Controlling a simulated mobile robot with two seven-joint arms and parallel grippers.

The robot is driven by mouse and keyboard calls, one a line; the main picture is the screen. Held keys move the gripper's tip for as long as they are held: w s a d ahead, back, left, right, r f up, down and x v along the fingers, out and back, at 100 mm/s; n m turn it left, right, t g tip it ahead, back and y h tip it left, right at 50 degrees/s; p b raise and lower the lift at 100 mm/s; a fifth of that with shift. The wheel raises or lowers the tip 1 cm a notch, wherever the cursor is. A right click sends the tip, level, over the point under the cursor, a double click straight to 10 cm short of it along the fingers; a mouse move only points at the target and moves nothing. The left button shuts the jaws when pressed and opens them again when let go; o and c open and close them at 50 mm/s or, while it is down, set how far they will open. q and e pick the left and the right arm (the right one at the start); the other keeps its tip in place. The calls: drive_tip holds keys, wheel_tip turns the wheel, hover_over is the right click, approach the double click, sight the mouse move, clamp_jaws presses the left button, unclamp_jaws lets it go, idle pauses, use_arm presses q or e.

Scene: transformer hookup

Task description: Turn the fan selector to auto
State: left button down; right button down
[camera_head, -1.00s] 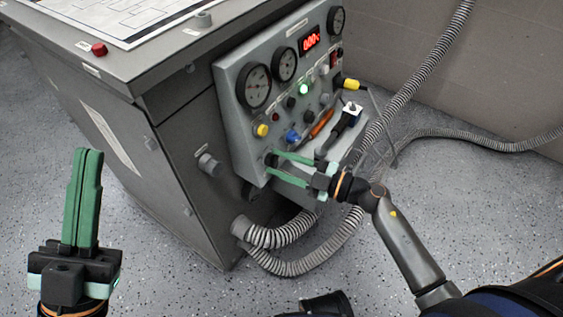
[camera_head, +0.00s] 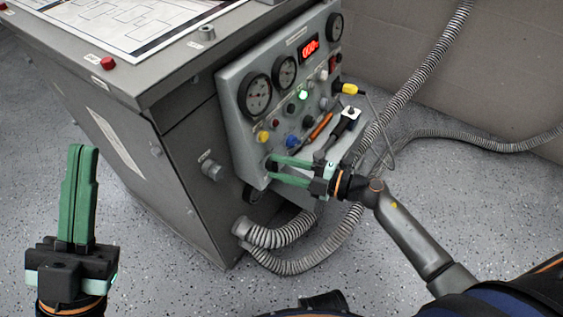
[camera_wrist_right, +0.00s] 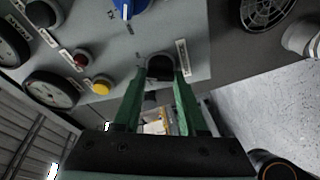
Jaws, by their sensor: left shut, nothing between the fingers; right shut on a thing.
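The control panel (camera_head: 240,140) is on the front of the grey cabinet. A dark round knob (camera_wrist_right: 160,67) sits low on the panel, next to a small label I cannot read; it looks to be the fan selector. My right gripper (camera_head: 272,170) reaches in from the right with its green fingers at this knob. In the right wrist view, the right gripper (camera_wrist_right: 158,78) is shut on the knob, one finger on each side. The knob's pointer is not clear. My left gripper (camera_head: 82,150) is shut and empty, upright in front of the cabinet at the left.
A blue knob (camera_head: 292,141) and a yellow button (camera_head: 262,136) are close to the held knob. A shelf with an orange-handled tool (camera_head: 321,125) and a black tool (camera_head: 343,122) is beside the right gripper. Corrugated hoses (camera_head: 330,250) run below. Floor at front is clear.

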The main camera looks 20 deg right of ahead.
drive_tip(key=n+g+p, duration=0.1)
drive_tip(key=n, duration=0.2)
use_arm(q)
drive_tip(key=shift+a+r+p, duration=0.15)
drive_tip(key=shift+r+p, duration=0.3)
drive_tip(key=shift+r, duration=0.8)
use_arm(e)
drive_tip(key=shift+n, duration=0.7)
drive_tip(key=shift+h, duration=0.3)
drive_tip(key=shift+c, duration=2.3)
unclamp_jaws()
use_arm(q)
wheel_tip(320, 180, up, 2)
drive_tip(key=shift+s+r+m+p, duration=0.1)
drive_tip(key=shift+m+p, duration=0.3)
drive_tip(key=shift+p, duration=0.8)
use_arm(e)
drive_tip(key=v, duration=1.2)
drive_tip(key=shift+s+d, duration=0.15)
drive_tip(key=shift+d, duration=0.1)
use_arm(q)
drive_tip(key=shift+r, duration=0.1)
use_arm(e)
drive_tip(key=shift+a, duration=0.1)
